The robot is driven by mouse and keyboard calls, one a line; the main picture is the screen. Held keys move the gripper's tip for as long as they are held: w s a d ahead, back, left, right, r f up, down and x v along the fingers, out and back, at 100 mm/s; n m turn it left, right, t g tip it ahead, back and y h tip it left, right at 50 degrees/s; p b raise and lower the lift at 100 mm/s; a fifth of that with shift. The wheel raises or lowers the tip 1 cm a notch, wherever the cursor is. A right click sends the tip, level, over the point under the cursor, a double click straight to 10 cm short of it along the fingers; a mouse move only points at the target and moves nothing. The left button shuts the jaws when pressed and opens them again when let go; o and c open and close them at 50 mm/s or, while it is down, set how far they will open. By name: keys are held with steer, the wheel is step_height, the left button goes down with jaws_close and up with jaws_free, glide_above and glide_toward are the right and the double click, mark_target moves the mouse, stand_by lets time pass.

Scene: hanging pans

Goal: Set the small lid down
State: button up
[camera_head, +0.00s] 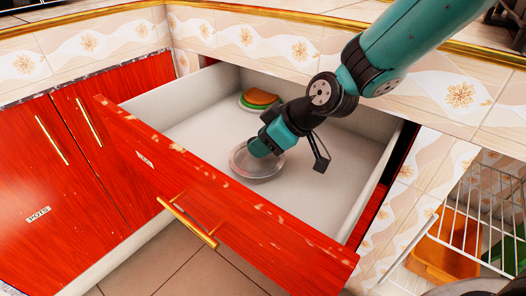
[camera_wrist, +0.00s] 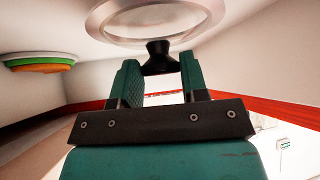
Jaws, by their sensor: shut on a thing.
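The small lid (camera_head: 241,165) is clear, with a pale rim, and is low inside the open drawer (camera_head: 190,130). In the wrist view the lid (camera_wrist: 115,36) shows its ring-shaped rim and a black knob (camera_wrist: 158,52). My gripper (camera_head: 262,148) reaches down into the drawer from the upper right. In the wrist view my gripper (camera_wrist: 158,72) is shut on the lid's knob, with one green finger on each side. The lid looks level and close to the drawer floor. I cannot tell whether it touches the floor.
A stack of orange, green and white round pieces (camera_head: 260,98) sits at the drawer's back. The drawer's red front (camera_head: 215,195) and pale side walls surround the lid. Floor to the lid's left and right is bare. A wire rack (camera_head: 480,205) stands at the right.

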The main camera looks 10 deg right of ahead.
steer(key=shift+f, duration=0.9)
steer(key=shift+f, duration=0.15)
steer(key=o, duration=1.1)
steer(key=shift+r, duration=0.25)
steer(key=p+v, duration=0.3)
steer(key=v, duration=0.9)
steer(key=s+r+m+g+h, duration=0.1)
steer(key=s, duration=0.5)
steer(key=s+d+r+m+g+h, duration=0.1)
steer(key=s+r+m+g, duration=0.1)
steer(key=s, duration=0.4)
steer(key=s+d+r+m+g+h, duration=0.1)
steer(key=s+r+m, duration=0.1)
steer(key=s, duration=0.4)
steer(key=shift+s+r, duration=0.2)
steer(key=shift+s, duration=0.15)
